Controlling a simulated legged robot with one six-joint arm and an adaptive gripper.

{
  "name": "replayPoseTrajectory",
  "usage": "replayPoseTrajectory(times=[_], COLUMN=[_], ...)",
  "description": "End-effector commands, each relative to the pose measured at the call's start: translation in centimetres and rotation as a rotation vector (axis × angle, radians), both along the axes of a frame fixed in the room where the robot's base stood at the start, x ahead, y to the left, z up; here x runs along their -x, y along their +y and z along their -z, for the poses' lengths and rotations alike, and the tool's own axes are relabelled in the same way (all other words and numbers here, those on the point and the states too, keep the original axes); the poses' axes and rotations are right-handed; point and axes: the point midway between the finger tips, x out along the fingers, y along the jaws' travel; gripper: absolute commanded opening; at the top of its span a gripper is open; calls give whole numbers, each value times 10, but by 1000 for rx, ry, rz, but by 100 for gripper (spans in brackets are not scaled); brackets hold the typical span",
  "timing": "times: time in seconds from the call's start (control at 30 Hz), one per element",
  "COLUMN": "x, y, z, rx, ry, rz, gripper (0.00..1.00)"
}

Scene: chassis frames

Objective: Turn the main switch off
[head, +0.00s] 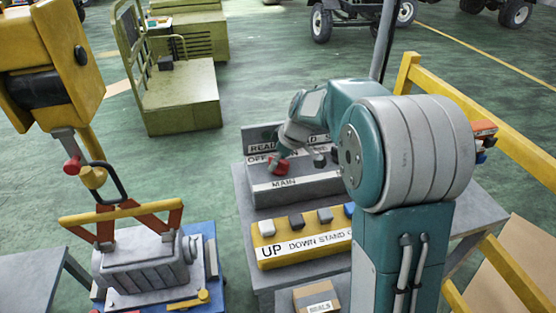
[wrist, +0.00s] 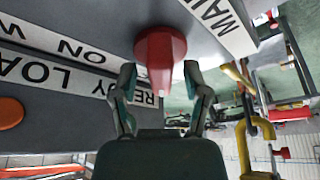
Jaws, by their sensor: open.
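The main switch is a red knob with a ridge-like handle (wrist: 160,52) on the grey panel face in the wrist view. It also shows as a small red shape (head: 278,167) above the MAIN label in the head view. My gripper (wrist: 159,76) is open, with one finger on each side of the red handle's near end. Whether either finger touches the handle I cannot tell. In the head view my arm reaches over the panel and partly hides it, and the gripper is small beside the knob.
The grey MAIN panel (head: 318,185) stands on a grey table behind a yellow box (head: 275,254) with several buttons, marked UP, DOWN and STAND. A yellow hoist (head: 50,60) hangs at left over a grey machine part. A yellow rail (head: 500,115) runs at right.

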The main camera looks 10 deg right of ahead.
Motion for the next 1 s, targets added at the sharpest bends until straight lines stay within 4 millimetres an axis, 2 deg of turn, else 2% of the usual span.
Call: replayPoseTrajectory(times=[0.13, 0.23, 0.5, 0.7, 0.83, 1.0], x=[1, 4, 18, 27, 29, 30], y=[-1, -5, -20, -29, -31, -32], z=[-4, -16, -68, -98, -108, -110], rx=[0, 0, 2, 1, 1, 1], ry=[-1, -3, -5, -1, 1, 1], rz=[0, 1, 1, 1, 0, 0], gripper=[60, 60, 60, 60, 60, 60])
